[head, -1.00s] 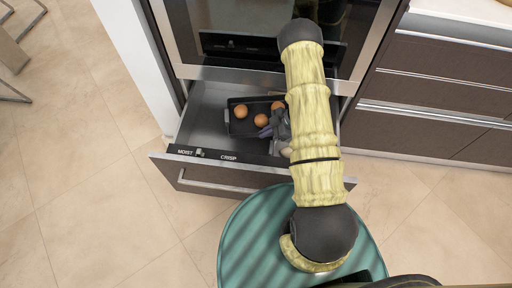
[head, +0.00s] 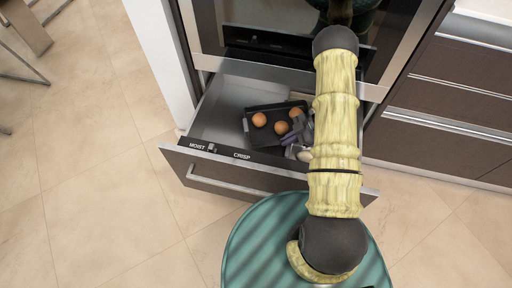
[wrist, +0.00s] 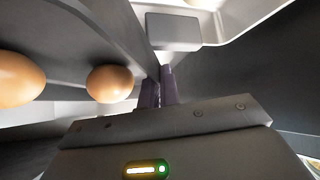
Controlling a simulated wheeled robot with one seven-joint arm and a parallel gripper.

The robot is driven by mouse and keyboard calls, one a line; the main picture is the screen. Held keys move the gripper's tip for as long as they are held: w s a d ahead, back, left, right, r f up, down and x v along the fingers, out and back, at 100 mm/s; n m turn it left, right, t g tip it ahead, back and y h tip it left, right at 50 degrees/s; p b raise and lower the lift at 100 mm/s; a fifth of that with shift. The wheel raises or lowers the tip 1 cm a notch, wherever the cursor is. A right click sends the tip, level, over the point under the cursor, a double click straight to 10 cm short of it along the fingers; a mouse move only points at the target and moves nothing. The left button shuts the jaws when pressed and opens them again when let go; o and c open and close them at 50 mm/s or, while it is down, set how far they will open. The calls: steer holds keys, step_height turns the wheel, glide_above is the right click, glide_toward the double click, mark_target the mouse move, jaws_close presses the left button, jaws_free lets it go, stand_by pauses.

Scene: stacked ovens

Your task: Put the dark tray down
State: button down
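The dark tray (head: 262,137) is a shallow black pan with a few brown eggs (head: 281,128) in it. In the head view it is inside or just above the open drawer (head: 222,103), close behind the drawer front. I cannot tell whether it touches the drawer floor. My gripper (head: 291,140) is at the tray's right front side, partly hidden by my arm. In the wrist view the purple fingertips (wrist: 159,92) are close together at the tray's wall (wrist: 95,38), which runs between them. Two eggs (wrist: 109,83) show beside the fingers.
The drawer front (head: 232,170), marked MOIST and CRISP, sticks out below the oven door (head: 285,50). Bare drawer floor shows left of the tray. Closed cabinet drawers (head: 445,110) stand at the right. Tiled floor (head: 90,170) is open at the left.

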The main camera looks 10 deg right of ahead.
mark_target(254, 147)
steer(key=a+b, duration=0.1)
steer(key=a, duration=0.3)
steer(key=a+b, duration=0.2)
steer(key=a, duration=0.3)
steer(key=w+a+b, duration=0.1)
steer(key=a, duration=0.4)
steer(key=shift+a, duration=0.15)
step_height(254, 147, down, 4)
steer(key=b, duration=0.3)
steer(key=shift+r, duration=0.25)
steer(key=shift+f, duration=0.55)
steer(key=c, duration=1.6)
jaws_free()
steer(key=shift+s+f, duration=0.1)
steer(key=shift+c, duration=0.2)
